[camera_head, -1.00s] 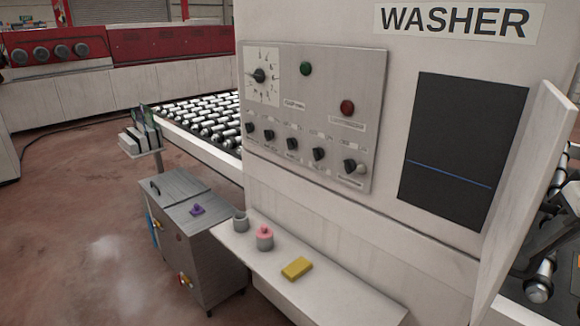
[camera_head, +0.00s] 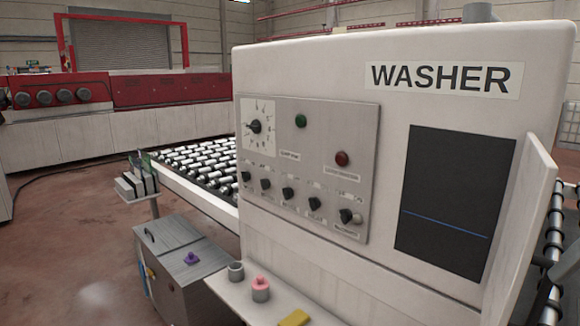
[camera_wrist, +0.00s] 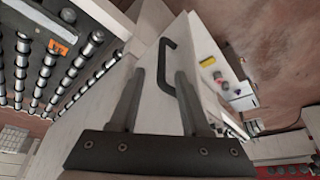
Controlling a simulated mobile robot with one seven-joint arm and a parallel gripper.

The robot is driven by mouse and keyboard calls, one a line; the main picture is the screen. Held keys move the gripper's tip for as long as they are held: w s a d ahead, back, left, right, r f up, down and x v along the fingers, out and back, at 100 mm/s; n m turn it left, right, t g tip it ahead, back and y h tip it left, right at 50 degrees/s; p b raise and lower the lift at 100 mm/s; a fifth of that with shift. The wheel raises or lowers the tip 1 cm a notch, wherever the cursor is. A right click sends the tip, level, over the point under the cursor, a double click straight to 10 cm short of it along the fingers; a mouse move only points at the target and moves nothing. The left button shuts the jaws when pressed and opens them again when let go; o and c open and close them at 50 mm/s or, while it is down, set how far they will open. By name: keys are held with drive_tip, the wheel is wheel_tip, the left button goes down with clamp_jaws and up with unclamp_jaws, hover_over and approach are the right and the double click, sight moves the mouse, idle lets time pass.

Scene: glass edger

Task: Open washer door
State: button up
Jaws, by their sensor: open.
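The washer (camera_head: 300,75) is a large white machine with a "WASHER" label in the head view. It has a dark rectangular window (camera_head: 455,190) with a blue line across it. A white upright panel (camera_head: 524,225) stands at its right edge. In the wrist view a black curved handle (camera_wrist: 162,66) sits on a white panel (camera_wrist: 120,80). My gripper (camera_wrist: 160,75) is open, with its two dark fingers on either side of the handle's line. The handle appears between or just beyond the fingertips; I cannot tell the depth or any contact. My gripper is not in the head view.
A control panel (camera_head: 310,160) with knobs is on the washer front. A ledge below carries a grey cup (camera_head: 236,271), a pink-topped pot (camera_head: 260,290) and a yellow block (camera_head: 294,318). Roller conveyors (camera_head: 200,160) lie behind. A grey cabinet (camera_head: 200,275) stands left.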

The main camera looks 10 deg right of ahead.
drive_tip(key=p+v, duration=0.1)
drive_tip(key=v, duration=0.7)
drive_tip(key=shift+r, duration=0.35)
drive_tip(key=shift+s, duration=0.15)
